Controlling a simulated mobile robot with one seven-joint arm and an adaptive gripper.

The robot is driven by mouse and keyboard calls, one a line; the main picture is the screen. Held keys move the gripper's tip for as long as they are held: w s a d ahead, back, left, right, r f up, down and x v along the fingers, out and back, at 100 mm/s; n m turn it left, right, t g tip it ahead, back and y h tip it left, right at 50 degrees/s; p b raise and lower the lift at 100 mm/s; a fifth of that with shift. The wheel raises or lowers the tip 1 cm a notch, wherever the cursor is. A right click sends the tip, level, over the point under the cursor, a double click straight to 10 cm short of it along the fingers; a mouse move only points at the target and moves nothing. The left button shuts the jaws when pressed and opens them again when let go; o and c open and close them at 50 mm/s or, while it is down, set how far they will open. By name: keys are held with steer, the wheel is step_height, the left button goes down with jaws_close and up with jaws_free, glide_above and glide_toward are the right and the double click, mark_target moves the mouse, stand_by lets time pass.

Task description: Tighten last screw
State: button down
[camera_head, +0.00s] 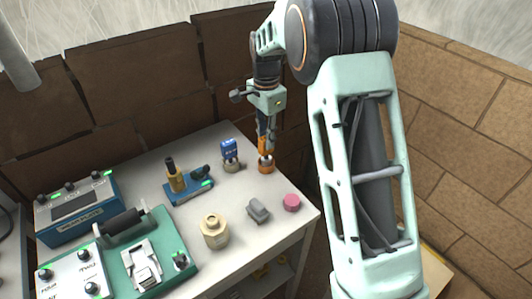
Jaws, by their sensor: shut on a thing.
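My gripper (265,140) points straight down at the far right part of the white table (232,265). It is shut on a small orange piece (266,162) that stands at the tabletop. The fingers hide the top of this piece, and I cannot tell whether it is a screw or a plug. No screw can be clearly made out elsewhere.
A blue block on a round base (230,154) stands just left of my gripper. A pink disc (291,202), a grey piece (257,211) and a beige cylinder (214,231) are nearer the front edge. A blue stand (187,190) and control boxes (78,212) are left.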

steer(key=shift+r+p, duration=1.7)
steer(key=shift+r, duration=0.85)
steer(key=shift+s, duration=0.1)
